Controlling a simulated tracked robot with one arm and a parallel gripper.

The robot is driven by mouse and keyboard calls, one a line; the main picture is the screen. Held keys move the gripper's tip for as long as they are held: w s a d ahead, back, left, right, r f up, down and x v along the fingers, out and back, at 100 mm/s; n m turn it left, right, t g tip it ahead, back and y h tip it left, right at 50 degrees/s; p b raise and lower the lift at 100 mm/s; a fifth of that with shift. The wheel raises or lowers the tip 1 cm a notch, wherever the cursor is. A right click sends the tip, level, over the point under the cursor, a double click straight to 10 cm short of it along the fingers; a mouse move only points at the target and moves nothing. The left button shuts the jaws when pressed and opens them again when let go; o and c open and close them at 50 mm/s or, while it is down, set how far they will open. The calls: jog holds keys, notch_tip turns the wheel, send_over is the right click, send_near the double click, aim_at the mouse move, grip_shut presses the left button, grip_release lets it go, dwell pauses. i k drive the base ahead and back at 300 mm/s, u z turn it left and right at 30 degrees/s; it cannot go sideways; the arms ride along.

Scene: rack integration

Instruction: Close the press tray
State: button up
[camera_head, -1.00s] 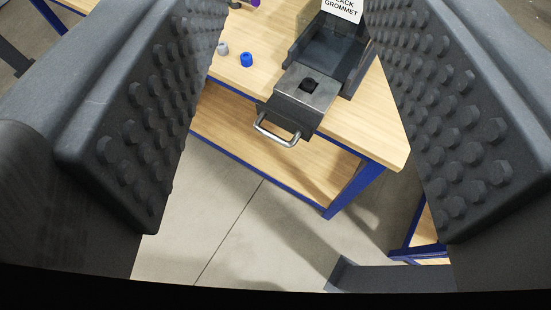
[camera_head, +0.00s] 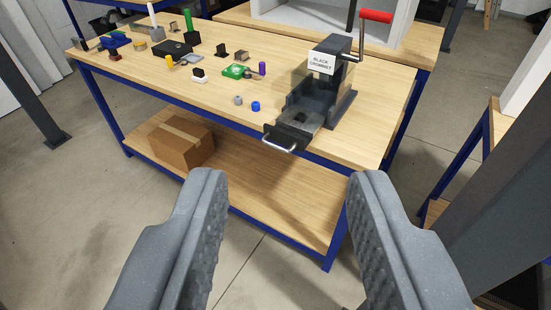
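The press (camera_head: 320,85) is dark grey with a red-handled lever (camera_head: 375,16) and a label reading "BLACK GROMMET". It stands near the right end of the wooden workbench. Its tray (camera_head: 289,134) is pulled out toward me and overhangs the bench's front edge. The silver tray handle (camera_head: 279,145) faces me. A small dark recess or part shows on the tray top; I cannot tell which. My gripper (camera_head: 280,178) is open and empty, its two textured fingers wide apart. It is in front of the bench, nearer to me than the tray and apart from it.
A blue piece (camera_head: 255,106) and a grey piece (camera_head: 238,100) lie left of the press. A green board (camera_head: 237,71) and several small parts sit farther left. A cardboard box (camera_head: 180,143) rests on the lower shelf. Open floor lies before the bench.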

aim_at(287, 132)
jog(key=z, duration=0.45)
jog(key=i, duration=0.9)
jog(key=u, duration=0.15)
